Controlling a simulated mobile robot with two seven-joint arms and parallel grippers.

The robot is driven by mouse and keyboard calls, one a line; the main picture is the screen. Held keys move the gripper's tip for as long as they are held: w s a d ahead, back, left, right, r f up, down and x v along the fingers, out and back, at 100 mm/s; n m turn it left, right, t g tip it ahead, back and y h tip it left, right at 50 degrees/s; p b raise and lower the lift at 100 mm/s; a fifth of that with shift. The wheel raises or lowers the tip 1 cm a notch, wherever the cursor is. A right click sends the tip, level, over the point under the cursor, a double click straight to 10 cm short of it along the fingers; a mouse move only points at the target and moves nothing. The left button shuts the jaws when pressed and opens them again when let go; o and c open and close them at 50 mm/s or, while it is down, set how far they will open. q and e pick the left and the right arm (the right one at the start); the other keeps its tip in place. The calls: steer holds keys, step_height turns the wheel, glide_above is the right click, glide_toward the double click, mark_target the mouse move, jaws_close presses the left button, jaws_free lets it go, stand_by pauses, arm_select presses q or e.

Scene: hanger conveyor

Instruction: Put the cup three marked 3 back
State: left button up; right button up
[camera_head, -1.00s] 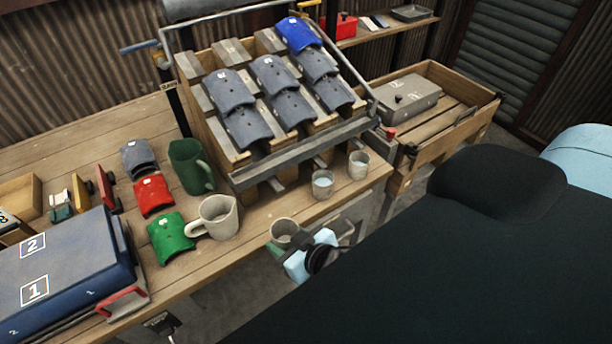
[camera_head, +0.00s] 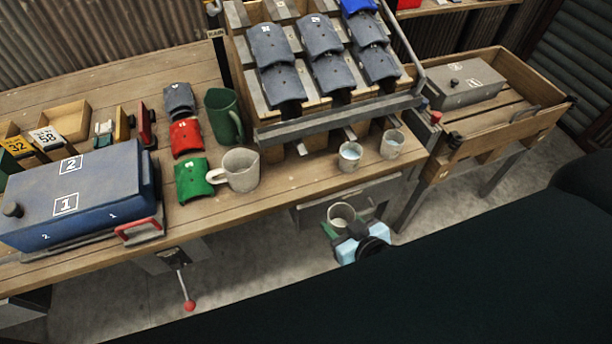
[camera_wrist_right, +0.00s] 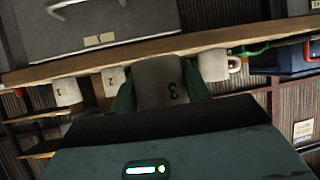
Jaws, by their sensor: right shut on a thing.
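Cup three, a small whitish cup, shows a black 3 on its side in the right wrist view (camera_wrist_right: 165,85). In the head view the cup (camera_head: 341,212) is in front of the bench, its open rim seen from above. My right gripper (camera_head: 343,230) is shut on it, with green fingers on both sides of the cup in the wrist view. Two similar cups, the left one (camera_head: 349,158) and the right one (camera_head: 393,145), stand on the bench near its front edge; their marks read 1 and 2 in the wrist view. My left gripper is not in view.
A beige jug (camera_head: 240,171) stands left of the cups on the bench (camera_head: 290,190), with free wood between. A rack (camera_head: 330,130) of grey curved tiles rises behind the cups. A grey drawer front (camera_head: 308,214) is under the bench edge behind the held cup.

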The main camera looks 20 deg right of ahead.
glide_toward(304, 181)
steer(key=w, duration=0.4)
steer(key=shift+a+f+p, duration=0.1)
steer(key=shift+a+p, duration=0.2)
steer(key=shift+a, duration=0.05)
steer(key=shift+w+a, duration=0.1)
steer(key=shift+w, duration=0.25)
steer(key=shift+w, duration=0.1)
steer(key=w, duration=0.3)
steer(key=shift+w+a, duration=0.3)
steer(key=shift+w, duration=0.05)
steer(key=shift+f, duration=0.75)
steer(key=shift+f, duration=0.1)
steer(key=shift+f, duration=0.15)
steer(key=o, duration=1)
